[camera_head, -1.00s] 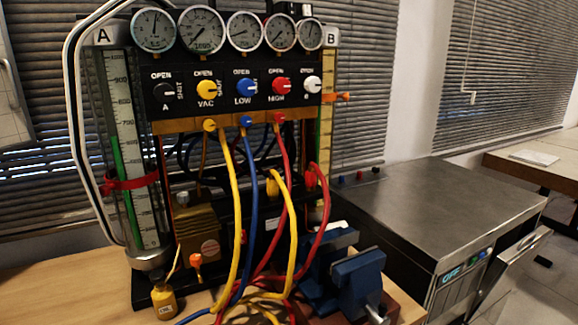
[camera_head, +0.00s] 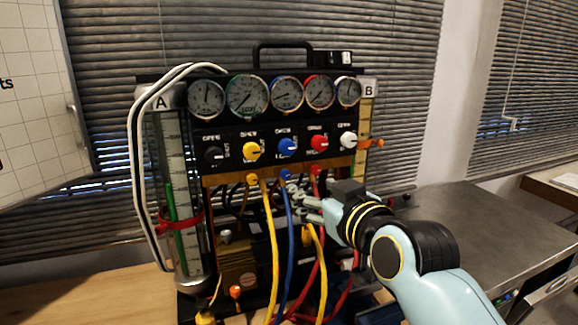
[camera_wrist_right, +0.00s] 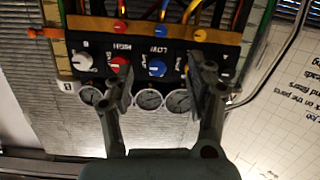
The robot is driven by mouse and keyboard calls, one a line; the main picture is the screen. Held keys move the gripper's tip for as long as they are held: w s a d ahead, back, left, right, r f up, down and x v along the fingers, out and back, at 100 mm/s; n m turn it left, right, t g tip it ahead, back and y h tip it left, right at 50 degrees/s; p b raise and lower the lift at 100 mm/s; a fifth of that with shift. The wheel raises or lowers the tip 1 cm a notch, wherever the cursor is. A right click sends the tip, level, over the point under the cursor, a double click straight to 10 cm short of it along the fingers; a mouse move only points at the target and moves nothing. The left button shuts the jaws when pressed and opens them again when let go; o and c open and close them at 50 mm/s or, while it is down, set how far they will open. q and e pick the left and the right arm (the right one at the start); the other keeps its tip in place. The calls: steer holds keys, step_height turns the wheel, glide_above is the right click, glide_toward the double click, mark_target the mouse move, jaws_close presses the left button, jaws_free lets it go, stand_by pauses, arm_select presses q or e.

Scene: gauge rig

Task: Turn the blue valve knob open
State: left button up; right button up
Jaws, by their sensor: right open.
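The blue valve knob (camera_head: 288,147) sits in the middle of the black panel, between the yellow knob (camera_head: 252,150) and the red knob (camera_head: 318,143). My right gripper (camera_head: 300,202) is below the blue knob in the head view, in front of the hoses, apart from the knob. In the right wrist view, which shows the rig upside down, the right gripper (camera_wrist_right: 162,85) is open and empty. There the blue knob (camera_wrist_right: 157,67) appears between its two fingers. My left gripper is not in view.
Several round gauges (camera_head: 285,95) run above the knobs. Yellow, blue and red hoses (camera_head: 270,240) hang below the panel. A white knob (camera_head: 348,140) is at the right end. A metal-topped cabinet (camera_head: 470,230) stands to the right.

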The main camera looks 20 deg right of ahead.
mark_target(288, 149)
steer(key=w+r+b, duration=0.1)
steer(key=w, duration=0.3)
steer(key=w+r+t+b, duration=0.1)
steer(key=w+b, duration=0.1)
steer(key=w, duration=0.2)
steer(key=w+a+r+t+b, duration=0.1)
steer(key=w+b, duration=0.1)
steer(key=w, duration=0.2)
steer(key=shift+w+r, duration=0.1)
steer(key=shift+r, duration=0.1)
steer(key=shift+w+r, duration=0.15)
steer(key=shift+w, duration=0.45)
jaws_close()
